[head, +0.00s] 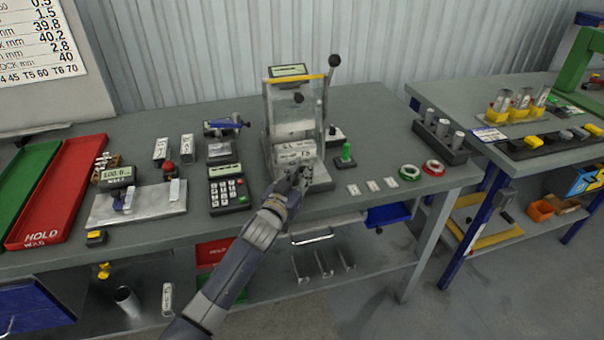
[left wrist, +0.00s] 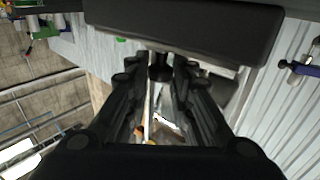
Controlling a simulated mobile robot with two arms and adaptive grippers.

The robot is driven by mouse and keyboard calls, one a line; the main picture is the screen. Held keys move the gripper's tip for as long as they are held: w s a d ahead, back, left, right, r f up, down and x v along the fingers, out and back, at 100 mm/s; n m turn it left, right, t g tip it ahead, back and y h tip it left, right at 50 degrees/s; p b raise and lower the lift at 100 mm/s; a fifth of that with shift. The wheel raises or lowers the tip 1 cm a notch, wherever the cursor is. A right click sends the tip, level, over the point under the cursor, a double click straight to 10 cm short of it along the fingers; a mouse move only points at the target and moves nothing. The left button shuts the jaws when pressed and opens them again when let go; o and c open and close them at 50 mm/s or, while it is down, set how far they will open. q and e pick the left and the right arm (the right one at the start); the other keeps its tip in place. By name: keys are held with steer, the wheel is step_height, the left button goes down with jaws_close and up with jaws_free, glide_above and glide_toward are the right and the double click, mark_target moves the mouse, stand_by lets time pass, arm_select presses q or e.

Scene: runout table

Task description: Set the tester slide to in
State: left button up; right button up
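The tester (head: 327,120) is a pale upright frame with a clear front, a yellow bar across it and a black-knobbed lever at its right. Its pale slide (head: 291,152) lies low at the front of the frame. My left gripper (head: 297,172) is at the slide's front, hiding part of it. In the left wrist view a dark round knob (left wrist: 160,66) sits between the fingertips. The fingers (left wrist: 160,74) close in on both sides of this knob and look shut on it. How far in the slide sits is partly hidden. My right gripper is not in view.
A keypad unit (head: 229,190) and a gauge plate (head: 140,205) stand to the left. A green-knobbed part (head: 346,155), small pale blocks (head: 372,186) and green and red rings (head: 421,170) lie to the right. The red tray (head: 60,190) is at far left.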

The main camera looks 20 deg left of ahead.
arm_select(q)
steer(key=shift+o, duration=1.4)
steer(key=s+a, duration=0.1)
steer(key=s, duration=1.1)
